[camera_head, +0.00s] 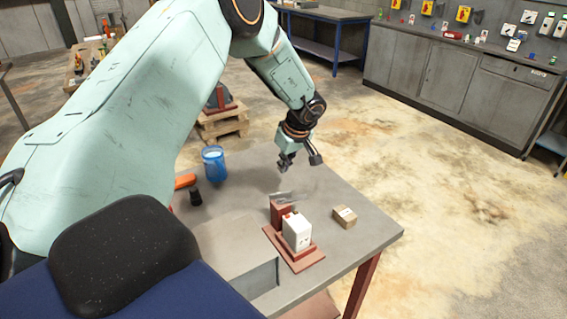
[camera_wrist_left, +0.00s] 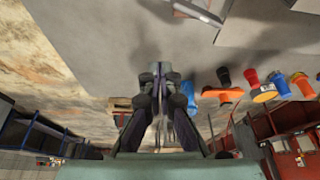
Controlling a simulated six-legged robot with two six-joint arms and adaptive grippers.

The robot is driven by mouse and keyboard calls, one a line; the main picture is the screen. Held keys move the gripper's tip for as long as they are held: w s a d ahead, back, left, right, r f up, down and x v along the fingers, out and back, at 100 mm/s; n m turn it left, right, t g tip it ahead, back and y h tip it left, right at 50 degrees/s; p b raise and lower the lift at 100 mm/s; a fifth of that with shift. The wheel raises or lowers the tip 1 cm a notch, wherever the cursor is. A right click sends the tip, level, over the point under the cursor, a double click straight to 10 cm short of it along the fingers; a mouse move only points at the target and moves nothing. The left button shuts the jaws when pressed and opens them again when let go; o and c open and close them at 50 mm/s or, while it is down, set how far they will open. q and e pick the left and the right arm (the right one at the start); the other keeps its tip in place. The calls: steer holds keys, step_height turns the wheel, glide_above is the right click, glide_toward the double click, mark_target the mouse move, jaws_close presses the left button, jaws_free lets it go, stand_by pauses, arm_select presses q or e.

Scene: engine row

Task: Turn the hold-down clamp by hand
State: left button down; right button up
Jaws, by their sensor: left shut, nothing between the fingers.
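The fixture stands near the front of the grey table in the head view. It has a dark red base plate (camera_head: 294,255), a red upright block (camera_head: 279,213) and a white block (camera_head: 297,231). A flat grey metal piece (camera_head: 281,197), apparently the clamp, lies at the top of the red block. A metal piece (camera_wrist_left: 198,12) also shows at the top of the left wrist view, cut by the frame edge. My left gripper (camera_head: 284,168) hangs above the table, behind and apart from the fixture. Its fingers (camera_wrist_left: 158,75) are together and empty. My right gripper is out of view.
A small cardboard box (camera_head: 344,217) sits right of the fixture. A blue cup (camera_head: 214,163), an orange item (camera_head: 185,181) and a dark item (camera_head: 195,197) stand at the table's left. The table top (camera_head: 335,185) behind the box is clear. Grey cabinets (camera_head: 450,75) line the back wall.

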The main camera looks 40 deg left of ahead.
mark_target(288, 196)
arm_select(q)
step_height(288, 196, down, 6)
steer(key=d+p, duration=0.2)
steer(key=shift+s, duration=0.35)
steer(key=shift+w+a+f, duration=0.1)
steer(key=shift+w+a, duration=0.05)
steer(key=shift+w, duration=0.05)
